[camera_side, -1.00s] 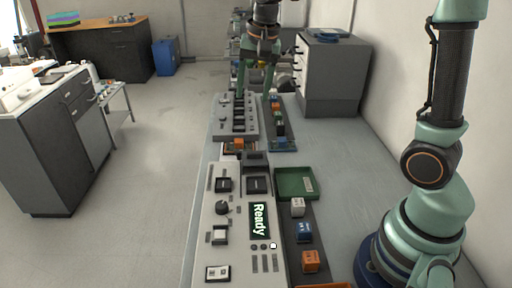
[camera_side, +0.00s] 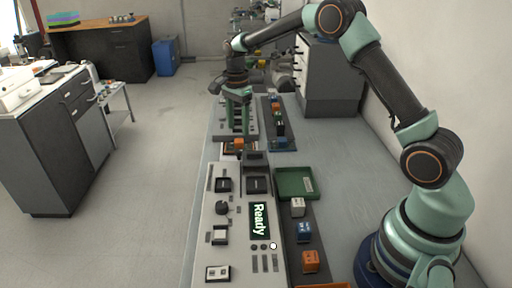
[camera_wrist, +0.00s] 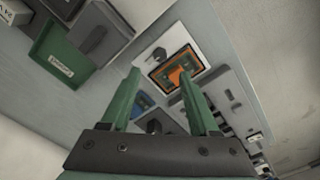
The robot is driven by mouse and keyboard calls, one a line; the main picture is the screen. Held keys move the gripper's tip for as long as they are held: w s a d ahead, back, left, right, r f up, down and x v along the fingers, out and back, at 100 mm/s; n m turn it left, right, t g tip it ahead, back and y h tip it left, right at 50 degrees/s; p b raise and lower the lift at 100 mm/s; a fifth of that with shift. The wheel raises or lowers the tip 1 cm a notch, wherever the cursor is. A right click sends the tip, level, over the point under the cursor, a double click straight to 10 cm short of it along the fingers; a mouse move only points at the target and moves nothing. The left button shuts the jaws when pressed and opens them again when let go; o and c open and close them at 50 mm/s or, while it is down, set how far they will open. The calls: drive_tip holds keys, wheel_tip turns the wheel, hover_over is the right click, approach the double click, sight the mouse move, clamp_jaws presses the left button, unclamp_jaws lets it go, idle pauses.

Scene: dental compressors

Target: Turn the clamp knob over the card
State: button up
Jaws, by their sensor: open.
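The orange card (camera_side: 239,144) lies in a small fixture between the two grey panels in the side view. In the wrist view the card (camera_wrist: 178,74) sits in a dark frame on a white plate, just beyond my fingertips. My gripper (camera_side: 238,132) points down above and slightly behind the card, apart from it. Its two green fingers are open and empty in the wrist view (camera_wrist: 164,83).
The near panel (camera_side: 235,183) has a round black dial (camera_side: 222,208) and a screen reading "Ready" (camera_side: 259,221). The far panel (camera_side: 252,128) lies behind the card. A grey cabinet (camera_side: 334,85) stands behind.

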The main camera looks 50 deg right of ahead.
sight(239, 150)
wheel_tip(239, 150, down, 8)
drive_tip(key=shift+f, duration=0.1)
idle(0.4)
clamp_jaws()
